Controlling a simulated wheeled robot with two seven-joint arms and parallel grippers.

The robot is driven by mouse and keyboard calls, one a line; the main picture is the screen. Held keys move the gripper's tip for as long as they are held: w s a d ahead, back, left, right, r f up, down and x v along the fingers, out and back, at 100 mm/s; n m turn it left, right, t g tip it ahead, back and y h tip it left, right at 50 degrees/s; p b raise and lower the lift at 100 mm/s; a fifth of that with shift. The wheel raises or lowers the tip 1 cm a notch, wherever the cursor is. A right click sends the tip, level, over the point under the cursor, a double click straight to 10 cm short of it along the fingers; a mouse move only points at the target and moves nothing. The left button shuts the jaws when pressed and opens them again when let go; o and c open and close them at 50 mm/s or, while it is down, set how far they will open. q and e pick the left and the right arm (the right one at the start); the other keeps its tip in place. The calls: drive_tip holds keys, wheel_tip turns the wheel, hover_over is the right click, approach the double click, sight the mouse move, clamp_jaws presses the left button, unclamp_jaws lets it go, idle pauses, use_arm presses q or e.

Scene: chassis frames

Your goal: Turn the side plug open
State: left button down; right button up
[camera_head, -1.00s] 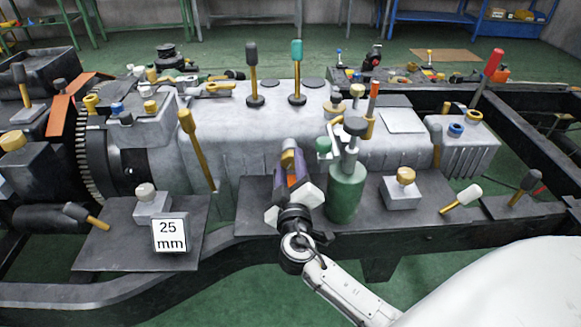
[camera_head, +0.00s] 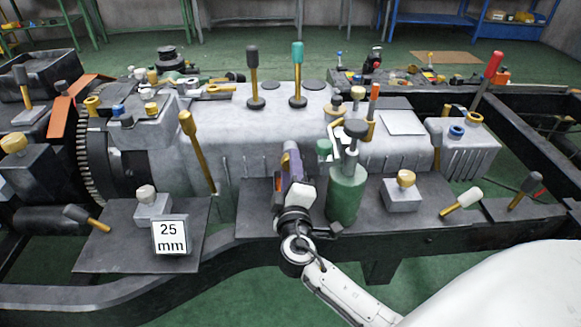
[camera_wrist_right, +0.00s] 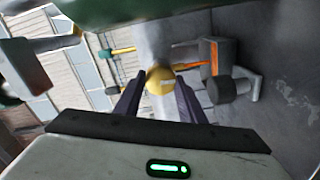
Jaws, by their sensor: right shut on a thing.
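The side plug (camera_wrist_right: 160,81) is a yellow round knob with a pale slot mark, between the two dark fingers in the right wrist view. It sits on the side of the grey housing (camera_head: 250,140). My right gripper (camera_head: 290,162) is shut on the plug, in front of the housing wall and left of the green cylinder. In the head view the fingers and wrist hide nearly all of the plug. My left gripper is in neither view.
The green cylinder (camera_head: 346,193) with a grey top stands close to the right of my right gripper. A small block with a yellow knob (camera_head: 405,180) is farther right. A "25 mm" sign (camera_head: 171,237) stands at left. Several levers rise from the housing.

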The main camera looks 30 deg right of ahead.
drive_tip(key=o, duration=1)
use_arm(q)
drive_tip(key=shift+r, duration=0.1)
use_arm(e)
drive_tip(key=shift+o, duration=0.2)
drive_tip(key=shift+s, duration=0.1)
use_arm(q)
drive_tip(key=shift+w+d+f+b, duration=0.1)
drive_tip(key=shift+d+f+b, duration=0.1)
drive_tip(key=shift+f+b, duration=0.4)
use_arm(e)
drive_tip(key=v, duration=1)
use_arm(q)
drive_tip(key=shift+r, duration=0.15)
use_arm(e)
drive_tip(key=shift+s+a+f, duration=0.1)
drive_tip(key=shift+a, duration=0.05)
